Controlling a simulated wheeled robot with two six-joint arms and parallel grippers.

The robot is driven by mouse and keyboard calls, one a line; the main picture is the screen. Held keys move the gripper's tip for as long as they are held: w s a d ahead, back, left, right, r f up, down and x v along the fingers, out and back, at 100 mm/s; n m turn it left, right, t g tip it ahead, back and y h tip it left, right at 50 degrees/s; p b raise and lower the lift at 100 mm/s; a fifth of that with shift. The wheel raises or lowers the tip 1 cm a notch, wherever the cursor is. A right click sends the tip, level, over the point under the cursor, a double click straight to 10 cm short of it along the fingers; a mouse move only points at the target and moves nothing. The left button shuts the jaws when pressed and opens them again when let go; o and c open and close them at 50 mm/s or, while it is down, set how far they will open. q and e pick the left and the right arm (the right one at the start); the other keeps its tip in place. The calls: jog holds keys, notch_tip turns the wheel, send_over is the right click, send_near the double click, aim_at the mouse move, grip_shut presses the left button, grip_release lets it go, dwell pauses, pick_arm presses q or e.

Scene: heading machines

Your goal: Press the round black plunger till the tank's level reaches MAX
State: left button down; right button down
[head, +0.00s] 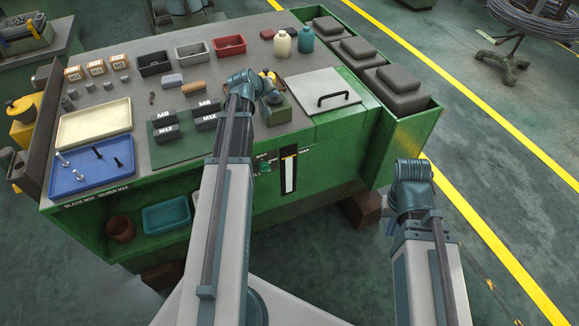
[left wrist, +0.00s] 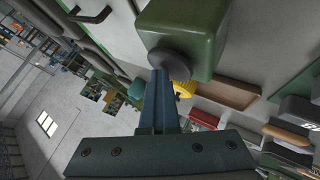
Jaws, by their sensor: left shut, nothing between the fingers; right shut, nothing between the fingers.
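The round black plunger (left wrist: 169,64) sits on the green block (left wrist: 200,30) in the left wrist view. The block (head: 279,112) also shows on the bench in the head view, where my wrist partly covers it. My left gripper (left wrist: 163,85) is shut and empty; its fingertips are at the plunger's face and overlap its edge. Contact is hard to tell. In the head view the left gripper (head: 267,93) is over the block. The tank's level gauge (head: 289,174) is a dark slot with a white strip on the bench front; its exact level is unclear. My right gripper (head: 392,226) is shut, mostly hidden, clear of the bench.
A grey lid with a black handle (head: 333,97) lies right of the block. Two bottles (head: 283,43), a red bin (head: 229,46) and dark M-marked blocks (head: 165,133) stand around on the bench. Grey stacked pads (head: 397,88) fill the right side.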

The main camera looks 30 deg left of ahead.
aim_at(273, 98)
pick_arm(q)
jog(key=shift+s+d+f, duration=0.15)
jog(key=shift+s+f, duration=0.05)
jog(key=shift+f, duration=0.3)
jog(key=r+p, duration=0.2)
jog(key=p, duration=0.1)
jog(key=shift+w+a+r, duration=0.15)
jog(key=shift+w+a, duration=0.05)
jog(key=shift+w, duration=0.15)
notch_tip(273, 98, up, 3)
jog(key=p, duration=0.3)
jog(key=shift+w+a+r+p, duration=0.1)
jog(key=shift+w+p, duration=0.05)
jog(key=shift+p, duration=0.15)
